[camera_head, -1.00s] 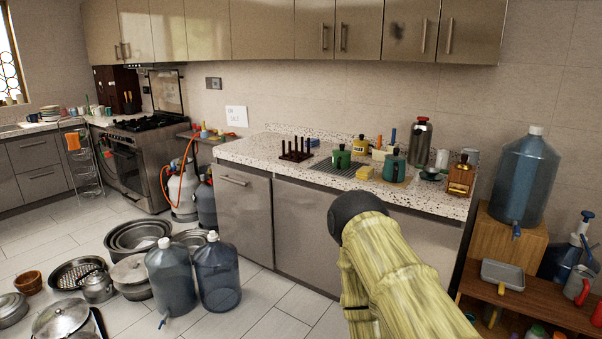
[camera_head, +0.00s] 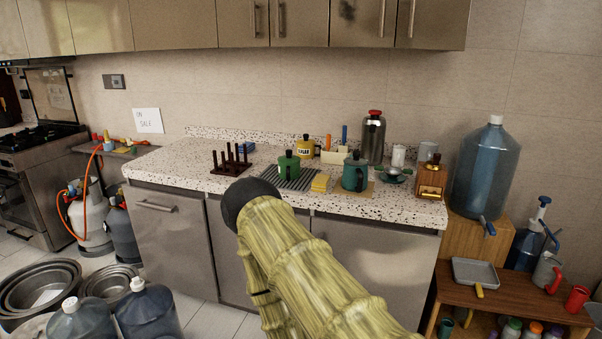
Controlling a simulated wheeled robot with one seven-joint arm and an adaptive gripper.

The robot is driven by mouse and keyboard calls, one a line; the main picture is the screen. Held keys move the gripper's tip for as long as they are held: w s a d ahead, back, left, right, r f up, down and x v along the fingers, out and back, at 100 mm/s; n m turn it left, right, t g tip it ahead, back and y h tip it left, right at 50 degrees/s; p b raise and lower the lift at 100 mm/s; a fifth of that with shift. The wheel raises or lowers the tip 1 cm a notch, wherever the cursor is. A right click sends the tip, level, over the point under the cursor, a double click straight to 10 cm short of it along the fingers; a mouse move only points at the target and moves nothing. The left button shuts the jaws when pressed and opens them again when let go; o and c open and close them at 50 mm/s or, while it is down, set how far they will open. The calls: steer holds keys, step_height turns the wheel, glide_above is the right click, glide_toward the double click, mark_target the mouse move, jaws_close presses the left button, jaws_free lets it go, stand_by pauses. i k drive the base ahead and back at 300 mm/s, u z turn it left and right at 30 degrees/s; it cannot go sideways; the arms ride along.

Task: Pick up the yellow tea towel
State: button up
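A small folded yellow cloth, which looks like the yellow tea towel (camera_head: 320,183), lies on the speckled counter (camera_head: 180,160). It sits near the counter's front edge, between a green lidded pot (camera_head: 289,167) and a teal lidded pot (camera_head: 355,172). It is beside the right end of a dark ribbed mat (camera_head: 293,181). My arm, with a bamboo-like surface and a dark rounded joint, rises in front of the counter. My gripper is not in view, and nothing shows touching the cloth.
A dark peg rack (camera_head: 231,160) stands left of the pots, and a wooden grinder (camera_head: 431,180) at the counter's right end. A low wooden shelf with a grey tray (camera_head: 474,272) is at right. Large bottles (camera_head: 147,312) and pans (camera_head: 40,288) crowd the floor at left.

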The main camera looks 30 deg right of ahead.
mark_target(321, 182)
steer(key=i, duration=2.4)
steer(key=z, duration=0.7)
